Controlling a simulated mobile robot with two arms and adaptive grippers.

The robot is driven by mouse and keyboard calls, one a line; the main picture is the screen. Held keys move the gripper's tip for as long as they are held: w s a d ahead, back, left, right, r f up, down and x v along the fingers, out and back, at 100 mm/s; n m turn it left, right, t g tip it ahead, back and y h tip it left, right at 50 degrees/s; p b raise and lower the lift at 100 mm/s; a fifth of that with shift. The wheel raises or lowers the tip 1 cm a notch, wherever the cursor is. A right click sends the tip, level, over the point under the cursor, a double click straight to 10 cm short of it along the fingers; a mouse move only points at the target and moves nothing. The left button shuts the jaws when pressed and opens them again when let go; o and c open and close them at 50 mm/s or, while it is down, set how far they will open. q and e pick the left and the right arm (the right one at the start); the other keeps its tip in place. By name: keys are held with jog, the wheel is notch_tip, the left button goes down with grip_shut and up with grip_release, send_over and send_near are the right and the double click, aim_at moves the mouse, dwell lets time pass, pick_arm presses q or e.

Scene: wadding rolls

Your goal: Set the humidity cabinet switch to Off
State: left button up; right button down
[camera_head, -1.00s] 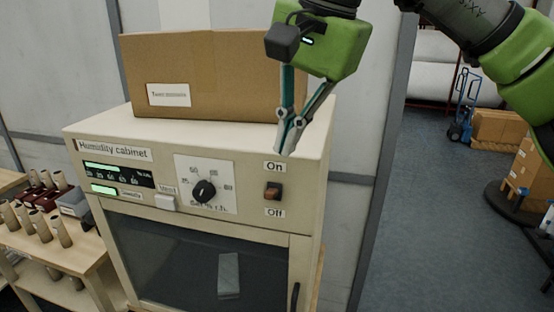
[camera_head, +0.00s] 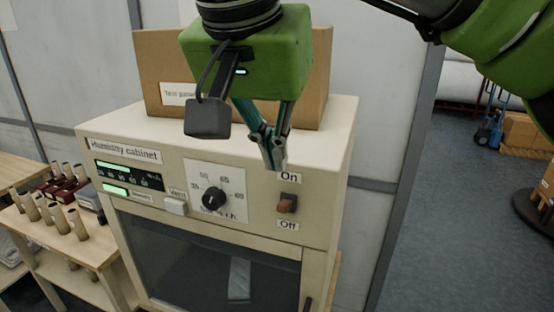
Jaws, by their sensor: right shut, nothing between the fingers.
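The humidity cabinet (camera_head: 262,218) is a cream box with a dark glass door. Its switch (camera_head: 287,204) is a small brown rocker at the right of the front panel, between an "On" label (camera_head: 290,177) above and an "Off" label (camera_head: 287,224) below. I cannot tell for certain which way the rocker is tipped. My right gripper (camera_head: 274,166) points down with its fingers shut and empty. Its tips are just above and left of the switch, near the "On" label, and appear apart from the switch. My left gripper is not in view.
A cardboard box (camera_head: 158,68) stands on the cabinet top behind my gripper. A dial (camera_head: 213,198) and a vent button (camera_head: 175,206) sit left of the switch. A wooden rack with several rolls (camera_head: 75,222) stands at left. Open floor lies at right.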

aim_at(286, 201)
jog(key=p+x, duration=0.2)
jog(key=x, duration=0.6)
jog(key=shift+w, duration=0.1)
jog(key=shift+w+f, duration=0.1)
jog(key=shift+f, duration=0.15)
